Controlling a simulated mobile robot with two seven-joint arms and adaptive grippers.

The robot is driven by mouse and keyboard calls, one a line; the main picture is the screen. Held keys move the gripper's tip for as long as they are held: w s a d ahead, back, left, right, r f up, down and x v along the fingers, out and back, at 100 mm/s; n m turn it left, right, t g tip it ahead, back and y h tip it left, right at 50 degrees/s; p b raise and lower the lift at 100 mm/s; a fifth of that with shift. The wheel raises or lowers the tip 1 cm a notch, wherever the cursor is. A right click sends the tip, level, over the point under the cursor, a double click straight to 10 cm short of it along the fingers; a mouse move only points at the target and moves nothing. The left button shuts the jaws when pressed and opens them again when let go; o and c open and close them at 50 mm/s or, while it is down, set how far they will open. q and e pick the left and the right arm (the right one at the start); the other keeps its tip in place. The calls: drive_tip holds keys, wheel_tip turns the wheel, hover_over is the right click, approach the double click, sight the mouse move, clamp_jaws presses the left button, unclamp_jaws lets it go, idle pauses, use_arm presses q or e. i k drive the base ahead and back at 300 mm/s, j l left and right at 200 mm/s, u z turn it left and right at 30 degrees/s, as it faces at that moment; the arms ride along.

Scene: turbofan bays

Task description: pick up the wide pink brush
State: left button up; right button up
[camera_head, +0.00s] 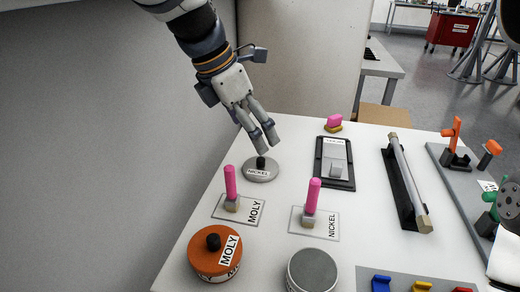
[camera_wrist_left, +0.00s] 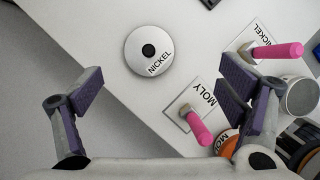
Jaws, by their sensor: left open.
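Two upright pink-handled brushes stand on labelled cards: one at the MOLY card, the MOLY brush (camera_head: 230,183), and one at the NICKEL card, the NICKEL brush (camera_head: 314,196). A short, broad pink piece on a yellow base (camera_head: 334,121) sits at the table's back edge; I cannot tell which of these is the wide brush. My left gripper (camera_head: 267,141) is open and empty above the grey NICKEL lid (camera_head: 260,172). In the left wrist view the open fingers (camera_wrist_left: 165,88) frame that lid, with the MOLY brush (camera_wrist_left: 196,124) close to the right finger.
An orange MOLY tin (camera_head: 205,262) and a grey tin (camera_head: 312,268) stand at the front. A dark framed block (camera_head: 345,178), a rod on a rack (camera_head: 408,180) and a tray of orange and green tools (camera_head: 440,160) lie to the right. A grey wall (camera_head: 110,130) borders the left.

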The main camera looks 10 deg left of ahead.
sight(309, 219)
drive_tip(key=k, duration=1.5)
